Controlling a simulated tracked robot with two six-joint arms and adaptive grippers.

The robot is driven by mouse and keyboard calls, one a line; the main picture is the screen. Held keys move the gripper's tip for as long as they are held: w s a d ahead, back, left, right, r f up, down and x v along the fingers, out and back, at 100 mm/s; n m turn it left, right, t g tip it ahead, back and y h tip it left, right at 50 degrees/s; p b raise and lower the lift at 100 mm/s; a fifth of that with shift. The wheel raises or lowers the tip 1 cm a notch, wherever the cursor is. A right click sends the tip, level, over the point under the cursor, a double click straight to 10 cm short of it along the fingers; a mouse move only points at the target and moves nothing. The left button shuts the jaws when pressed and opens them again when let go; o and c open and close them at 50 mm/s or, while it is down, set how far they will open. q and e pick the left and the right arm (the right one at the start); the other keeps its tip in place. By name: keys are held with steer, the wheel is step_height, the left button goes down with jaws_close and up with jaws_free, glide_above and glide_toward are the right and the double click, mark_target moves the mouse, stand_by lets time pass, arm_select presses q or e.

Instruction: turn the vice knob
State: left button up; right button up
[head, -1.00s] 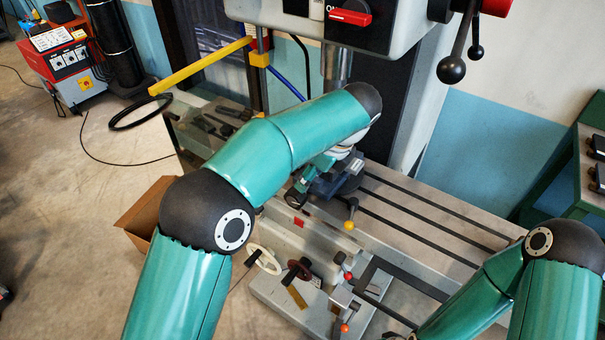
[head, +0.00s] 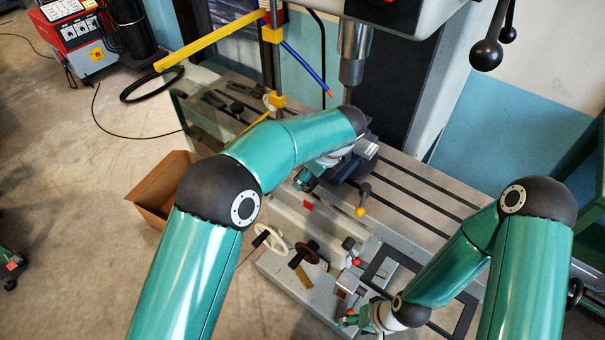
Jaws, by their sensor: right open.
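A dark blue-grey vice (head: 368,150) stands on the slotted machine table, partly hidden behind my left arm. A short lever with a yellow ball knob (head: 361,211) hangs at its front right; I cannot tell whether this is the vice's own knob. My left gripper (head: 306,180) is beside the vice's left side, mostly covered by my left arm; its jaws and any contact are unclear. My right gripper (head: 348,320) is open, low in the picture by the machine's front controls, apart from the vice.
The slotted table (head: 440,184) is clear to the right of the vice. A white handwheel (head: 271,240) and a red-ball lever (head: 355,262) stick out in front. The drill spindle (head: 354,50) hangs above. A cardboard box (head: 165,188) stands on the floor at left.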

arm_select(q)
steer(key=shift+s+a, duration=0.1)
steer(key=shift+a, duration=0.05)
steer(key=shift+c, duration=0.5)
jaws_close()
steer(key=shift+f, duration=0.2)
steer(key=shift+r+t+y+b, duration=0.1)
steer(key=shift+t+y+b, duration=0.4)
steer(key=shift+y, duration=0.1)
steer(key=shift+o, duration=0.5)
jaws_free()
steer(key=shift+s, duration=0.1)
steer(key=v, duration=0.7)
steer(key=shift+d+r, duration=0.2)
